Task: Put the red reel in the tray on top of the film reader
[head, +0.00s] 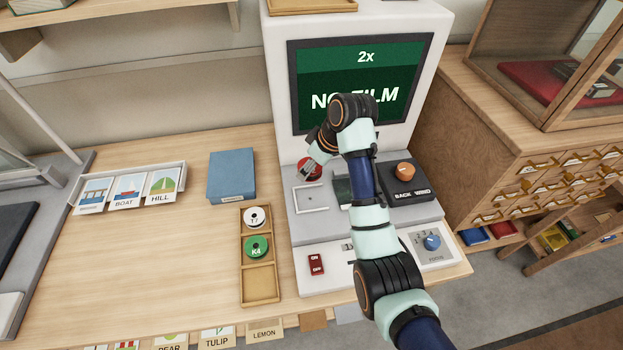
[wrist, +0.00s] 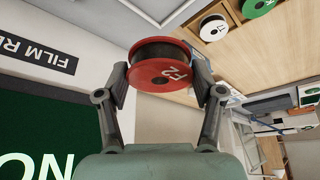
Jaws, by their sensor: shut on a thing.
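The red reel (wrist: 160,74), with a pale label, is held between the two fingers of my gripper (wrist: 162,82) in the wrist view. My gripper is shut on the reel. The film reader (head: 278,70) is a white cabinet with a green screen reading "2x" and "NO FILM", partly covered by my arm. The wooden tray (head: 312,8) on its top is cut by the upper picture edge, so its inside is hardly visible.
A wooden rack (head: 260,283) on the desk holds a white reel (head: 257,217) and a green reel (head: 257,246); its front compartment is empty. A blue box (head: 231,175) and picture cards (head: 128,188) stand further left. A card-drawer cabinet (head: 500,140) stands right of the reader.

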